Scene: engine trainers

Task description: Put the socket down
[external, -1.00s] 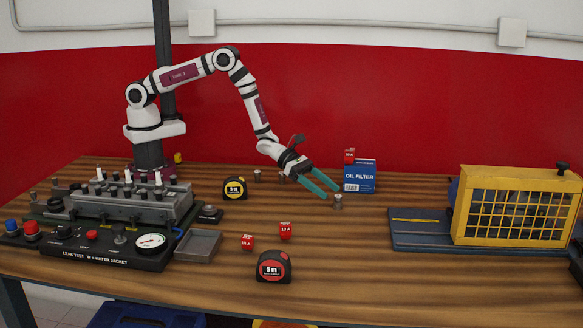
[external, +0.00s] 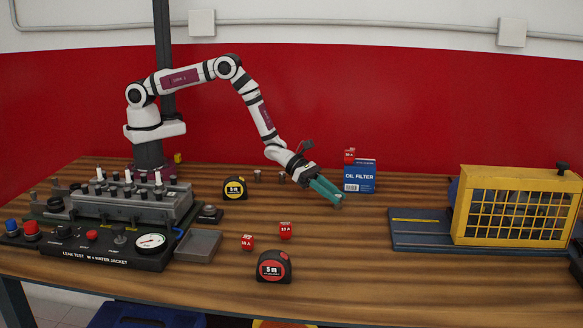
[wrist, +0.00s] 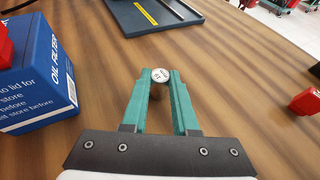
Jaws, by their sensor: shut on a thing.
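My gripper (external: 336,198) is low over the middle of the bench, with its teal fingers closed on a small metal socket. The wrist view shows the socket (wrist: 160,75) with its round, pale marked end between the two fingertips (wrist: 160,82). In the external view the fingers mostly hide the socket. I cannot tell whether the socket touches the wood.
The blue oil filter box (external: 360,177), with a red block (external: 349,156) on top, stands just behind the gripper. A blue tray (external: 415,230) and yellow cage (external: 510,205) are to the right. Two red blocks (external: 285,230) and a tape measure (external: 272,267) are in front. Open wood lies right.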

